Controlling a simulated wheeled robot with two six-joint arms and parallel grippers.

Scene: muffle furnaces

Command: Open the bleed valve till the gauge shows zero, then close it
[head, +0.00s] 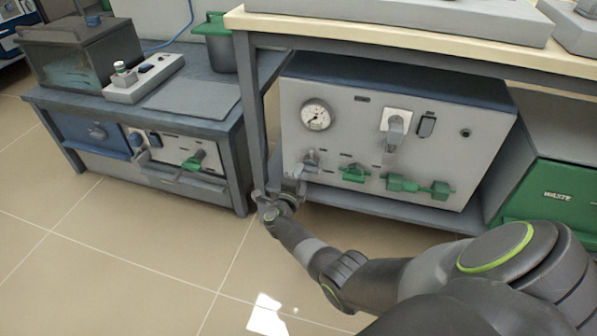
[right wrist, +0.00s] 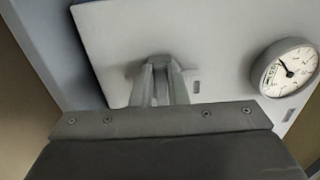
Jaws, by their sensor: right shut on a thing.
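The pressure gauge (head: 316,115), round with a white dial, sits at the upper left of a grey panel (head: 350,140) under the bench. It also shows at the right of the right wrist view (right wrist: 287,70); its needle is visible, but the reading is too small to tell. My right gripper (head: 301,173) is at the panel's lower left, shut on a grey valve handle (head: 311,158). In the right wrist view the fingers (right wrist: 158,80) close around this handle and hide most of it. The valve's label cannot be read. My left gripper is not in view.
Green valve handles (head: 354,173) and a green double fitting (head: 418,187) are right of the grey valve. A bench leg (head: 250,110) stands close left of my right gripper. The floor in front is clear.

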